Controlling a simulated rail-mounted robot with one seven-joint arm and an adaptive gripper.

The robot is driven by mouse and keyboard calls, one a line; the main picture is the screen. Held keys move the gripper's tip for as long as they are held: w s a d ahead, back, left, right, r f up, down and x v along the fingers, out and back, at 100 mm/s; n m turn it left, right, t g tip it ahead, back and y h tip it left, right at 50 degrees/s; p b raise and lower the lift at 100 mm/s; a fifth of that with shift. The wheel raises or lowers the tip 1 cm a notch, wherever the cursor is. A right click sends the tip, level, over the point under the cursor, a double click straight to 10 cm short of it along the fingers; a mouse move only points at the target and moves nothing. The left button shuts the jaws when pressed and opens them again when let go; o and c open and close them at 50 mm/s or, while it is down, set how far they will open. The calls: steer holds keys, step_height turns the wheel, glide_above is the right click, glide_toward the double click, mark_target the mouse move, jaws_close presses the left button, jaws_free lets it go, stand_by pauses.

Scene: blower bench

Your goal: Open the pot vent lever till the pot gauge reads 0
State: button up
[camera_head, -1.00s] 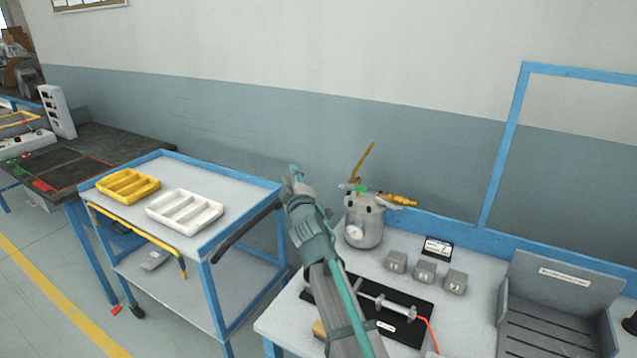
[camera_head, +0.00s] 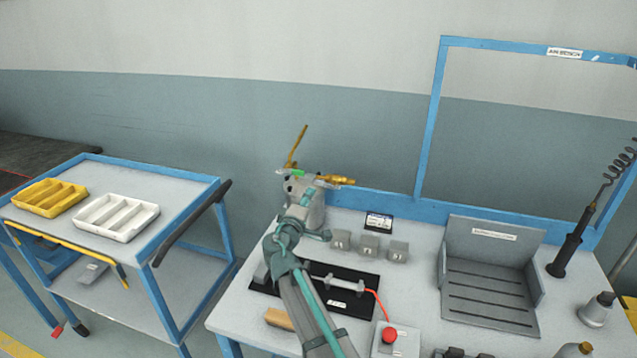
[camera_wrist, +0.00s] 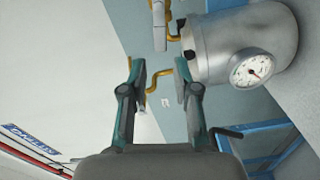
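The grey metal pot (camera_head: 316,208) stands at the back left of the bench, partly hidden by my arm. I cannot tell for sure which part is the vent lever. In the wrist view the pot (camera_wrist: 215,50) fills the upper right, turned sideways. Its round white gauge (camera_wrist: 251,69) faces the camera, but the reading is too small to tell. My gripper (camera_wrist: 160,67) is open and empty beside the pot; a pale bar (camera_wrist: 159,25) lies beyond the fingertips.
A red button box (camera_head: 389,338) is at the front. A slotted grey fixture (camera_head: 489,290) stands further right. A blue cart (camera_head: 182,205) with trays stands left.

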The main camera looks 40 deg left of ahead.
mark_target(318, 183)
steer(key=p+x, duration=0.3)
steer(key=x, duration=0.7)
steer(key=shift+s, duration=0.1)
steer(key=shift+c, duration=0.3)
jaws_close()
